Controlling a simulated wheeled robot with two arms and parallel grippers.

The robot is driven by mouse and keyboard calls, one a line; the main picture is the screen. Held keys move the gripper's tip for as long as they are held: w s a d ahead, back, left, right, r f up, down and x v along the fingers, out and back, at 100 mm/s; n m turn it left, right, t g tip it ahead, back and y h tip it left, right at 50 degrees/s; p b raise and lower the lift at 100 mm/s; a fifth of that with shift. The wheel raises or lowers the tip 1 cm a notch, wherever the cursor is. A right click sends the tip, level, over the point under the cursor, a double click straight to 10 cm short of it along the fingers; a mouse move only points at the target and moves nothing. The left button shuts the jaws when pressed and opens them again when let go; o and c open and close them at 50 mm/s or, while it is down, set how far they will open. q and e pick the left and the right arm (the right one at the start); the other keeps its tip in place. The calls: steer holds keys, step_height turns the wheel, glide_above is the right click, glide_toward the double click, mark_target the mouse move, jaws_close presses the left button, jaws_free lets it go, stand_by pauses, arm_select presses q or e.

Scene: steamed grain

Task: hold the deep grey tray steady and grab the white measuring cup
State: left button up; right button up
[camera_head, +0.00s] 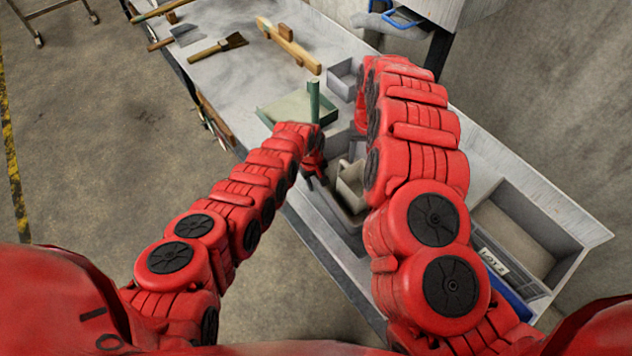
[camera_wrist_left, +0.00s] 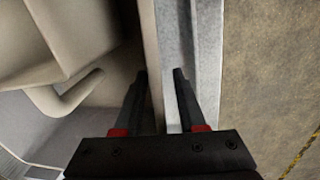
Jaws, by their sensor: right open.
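The deep grey tray (camera_head: 347,219) stands on the table, partly hidden by my arms. The white measuring cup (camera_head: 350,184) is inside it. In the left wrist view the cup's curved handle (camera_wrist_left: 66,101) shows at the left, beside the tray wall (camera_wrist_left: 152,65). My left gripper (camera_head: 317,182) is at the tray's left side. In the left wrist view my left gripper (camera_wrist_left: 160,72) is open, with one finger on each side of the tray wall and a gap by the outer finger. My right gripper is hidden behind its own arm.
A shallow green tray (camera_head: 290,107) lies behind my left gripper, with a green upright post (camera_head: 314,99) by it. A small grey bin (camera_head: 345,78) stands further back. A large grey bin (camera_head: 520,235) is at right. Brushes and wooden tools (camera_head: 217,47) lie at the far end.

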arm_select(q)
steer(key=shift+w+f, duration=0.1)
steer(key=shift+f, duration=0.05)
jaws_close()
stand_by(1.4)
arm_select(e)
steer(key=shift+c, duration=0.6)
steer(key=s+a+n, duration=0.1)
steer(key=n, duration=0.1)
steer(key=s+a+f+n, duration=0.1)
steer(key=n, duration=0.1)
steer(key=s+a+n, duration=0.1)
steer(key=n, duration=0.1)
steer(key=shift+a+f, duration=0.25)
steer(key=shift+f, duration=0.1)
steer(key=shift+c, duration=0.3)
steer(key=n, duration=0.1)
glide_above(342, 200)
steer(key=shift+w+f, duration=0.1)
steer(key=shift+f, duration=6)
